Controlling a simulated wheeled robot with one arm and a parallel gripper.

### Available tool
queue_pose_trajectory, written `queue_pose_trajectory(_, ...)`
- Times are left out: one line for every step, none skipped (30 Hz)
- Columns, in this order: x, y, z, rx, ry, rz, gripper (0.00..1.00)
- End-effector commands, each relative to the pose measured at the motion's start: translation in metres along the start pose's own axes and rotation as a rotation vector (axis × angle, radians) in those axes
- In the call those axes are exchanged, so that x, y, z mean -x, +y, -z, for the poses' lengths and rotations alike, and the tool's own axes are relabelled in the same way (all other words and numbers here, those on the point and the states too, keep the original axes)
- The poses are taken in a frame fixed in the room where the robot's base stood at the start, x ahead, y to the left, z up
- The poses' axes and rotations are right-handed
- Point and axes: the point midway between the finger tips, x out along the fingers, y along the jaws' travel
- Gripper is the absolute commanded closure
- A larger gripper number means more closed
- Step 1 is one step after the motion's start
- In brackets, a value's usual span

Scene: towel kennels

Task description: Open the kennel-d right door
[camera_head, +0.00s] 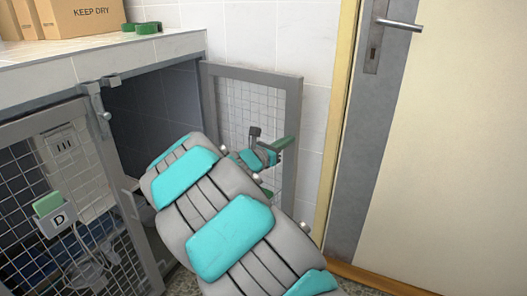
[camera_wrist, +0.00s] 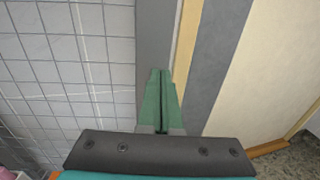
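The right door of kennel D (camera_head: 291,105) is a grey-framed mesh panel. It stands swung wide open, out to the right of the dark kennel opening (camera_head: 152,108). In the wrist view my green fingers (camera_wrist: 161,100) are together, over the lower part of the grey frame bar (camera_wrist: 156,35). I see nothing held between them. My forearm hides the door's lower part.
A white room door (camera_head: 450,150) with a handle and a yellow jamb stands right of the kennel door. Boxes (camera_head: 85,15) and green rolls (camera_head: 148,28) are on the tiled top (camera_head: 100,48). A grey latch (camera_head: 98,90) is at the left door's upper corner.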

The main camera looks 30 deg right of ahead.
Motion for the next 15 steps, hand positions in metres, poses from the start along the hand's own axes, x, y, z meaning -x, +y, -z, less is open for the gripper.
queue_pose_trajectory(-0.008,-0.002,0.000,0.003,-0.001,0.002,1.00)
queue_pose_trajectory(-0.011,-0.002,0.000,0.003,0.000,0.002,1.00)
queue_pose_trajectory(-0.015,-0.003,0.000,0.003,0.000,0.002,1.00)
queue_pose_trajectory(-0.017,-0.003,0.000,0.003,0.000,0.002,1.00)
queue_pose_trajectory(-0.019,-0.003,0.000,0.004,0.000,0.001,1.00)
queue_pose_trajectory(-0.021,-0.003,0.001,0.004,0.000,0.000,1.00)
queue_pose_trajectory(-0.022,-0.003,0.001,0.004,0.000,0.000,1.00)
queue_pose_trajectory(-0.023,-0.003,0.001,0.004,0.000,0.000,1.00)
queue_pose_trajectory(-0.024,-0.003,0.001,0.003,0.001,-0.001,1.00)
queue_pose_trajectory(-0.024,-0.003,0.001,0.003,0.002,-0.002,1.00)
queue_pose_trajectory(-0.024,-0.003,0.001,0.003,0.002,-0.002,1.00)
queue_pose_trajectory(-0.024,-0.002,0.002,0.003,0.002,-0.002,1.00)
queue_pose_trajectory(-0.024,-0.002,0.002,0.003,0.002,-0.002,1.00)
queue_pose_trajectory(-0.024,-0.002,0.002,0.003,0.002,-0.002,1.00)
queue_pose_trajectory(-0.024,-0.002,0.002,0.003,0.002,-0.002,1.00)
